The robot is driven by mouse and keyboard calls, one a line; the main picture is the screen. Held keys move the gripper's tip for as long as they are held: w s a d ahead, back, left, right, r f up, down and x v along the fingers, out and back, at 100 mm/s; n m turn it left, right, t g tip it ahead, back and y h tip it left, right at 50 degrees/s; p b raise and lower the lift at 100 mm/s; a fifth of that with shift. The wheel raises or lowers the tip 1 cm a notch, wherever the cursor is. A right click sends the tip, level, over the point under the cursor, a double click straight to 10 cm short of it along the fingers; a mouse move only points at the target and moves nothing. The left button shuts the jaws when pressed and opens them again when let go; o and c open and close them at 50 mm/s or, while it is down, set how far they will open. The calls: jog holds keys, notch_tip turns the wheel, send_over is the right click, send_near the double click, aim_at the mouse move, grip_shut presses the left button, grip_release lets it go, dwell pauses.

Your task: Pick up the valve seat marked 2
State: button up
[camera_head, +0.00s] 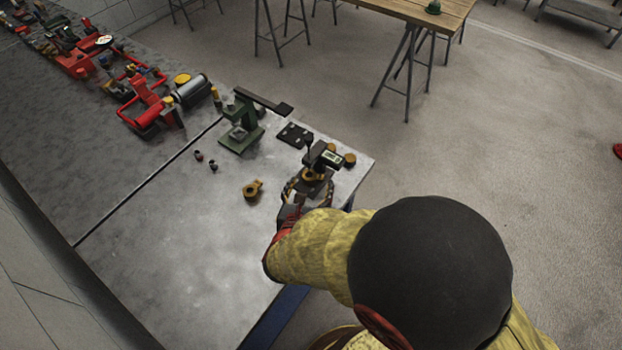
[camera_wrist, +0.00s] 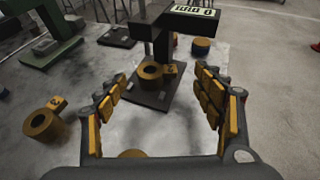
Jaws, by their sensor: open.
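A brass valve seat, a ring with a small tag, sits on the dark base of a gauge stand, in the wrist view (camera_wrist: 151,73) and the head view (camera_head: 313,175). Its tag may read 2, but the digit is too small to be sure. A yellow sliver (camera_wrist: 132,154) shows low between the fingers, mostly hidden by the palm.
The gauge stand (camera_head: 322,160) has a digital display. A green press (camera_head: 240,125) and a dark plate (camera_head: 295,134) stand behind it. Small yellow-topped round parts (camera_head: 349,160) lie near the bench's right edge. The bench (camera_head: 185,220) is clear at front left.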

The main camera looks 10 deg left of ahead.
aim_at(312, 177)
jog(key=b+x, duration=0.1)
jog(key=x, duration=0.1)
jog(key=b+x, duration=0.1)
jog(key=x, duration=0.2)
jog(key=shift+s+a+f, duration=0.15)
jog(key=shift+a+f, duration=0.05)
jog(key=shift+f, duration=0.05)
jog(key=shift+c, duration=0.3)
jog(key=c, duration=1.4)
jog(key=shift+r, duration=0.1)
jog(key=shift+c, duration=0.5)
jog(key=shift+r, duration=0.1)
jog(key=shift+c, duration=0.3)
